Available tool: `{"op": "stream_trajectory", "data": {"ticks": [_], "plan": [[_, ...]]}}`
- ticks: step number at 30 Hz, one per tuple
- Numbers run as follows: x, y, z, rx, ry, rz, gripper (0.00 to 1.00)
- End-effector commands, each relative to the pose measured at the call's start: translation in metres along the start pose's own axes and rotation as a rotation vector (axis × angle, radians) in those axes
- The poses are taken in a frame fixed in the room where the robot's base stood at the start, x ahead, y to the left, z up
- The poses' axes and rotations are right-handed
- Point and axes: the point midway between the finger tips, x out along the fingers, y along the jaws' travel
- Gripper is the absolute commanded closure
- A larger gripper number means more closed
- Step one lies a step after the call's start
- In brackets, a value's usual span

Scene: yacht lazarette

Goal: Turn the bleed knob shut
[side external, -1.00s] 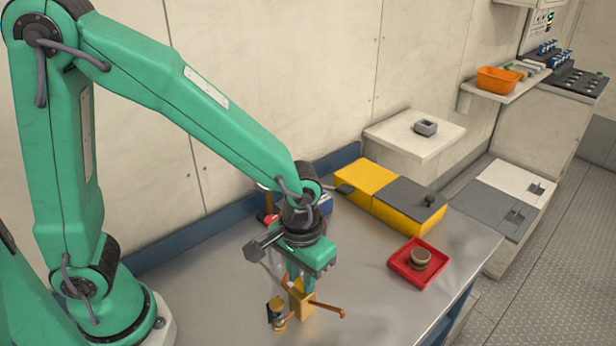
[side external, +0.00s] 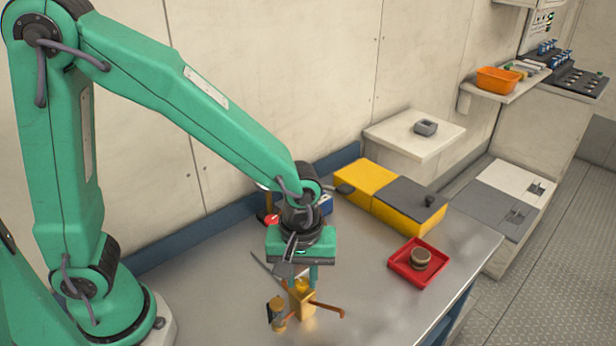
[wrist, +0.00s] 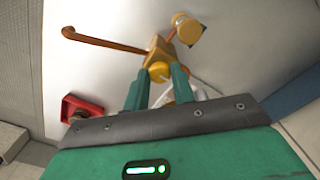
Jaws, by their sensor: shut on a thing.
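The bleed knob (side external: 301,284) is a small yellow knob on top of an orange-yellow valve block (side external: 302,304) on the metal bench. In the wrist view the knob (wrist: 158,71) sits between my two green fingers, in front of the valve block (wrist: 161,48). My gripper (side external: 302,280) points down from above and is shut on the knob. In the wrist view my gripper (wrist: 159,88) hides part of the knob's lower side. A copper pipe (side external: 328,308) runs from the block to the right. A brass cylinder fitting (side external: 277,313) stands at its left.
A red tray (side external: 403,270) with a round brown-rimmed piece (side external: 420,258) lies to the right. A yellow case (side external: 367,180) with a dark grey top section (side external: 408,194) stands behind. Small blue and red items lie behind my wrist. The bench between valve and tray is clear.

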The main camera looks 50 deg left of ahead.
Motion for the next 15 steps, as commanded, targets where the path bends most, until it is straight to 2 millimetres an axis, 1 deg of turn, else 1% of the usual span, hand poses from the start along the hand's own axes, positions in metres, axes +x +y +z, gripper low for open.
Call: {"op": "stream_trajectory", "data": {"ticks": [12, 13, 15], "plan": [[-0.0013, 0.0003, -0.0006, -0.011, 0.0, 0.001, 0.98], [-0.0013, 0.0002, -0.0006, -0.011, 0.0, 0.001, 0.69], [-0.0011, 0.0002, -0.0006, -0.011, 0.0, 0.001, 0.55]]}}
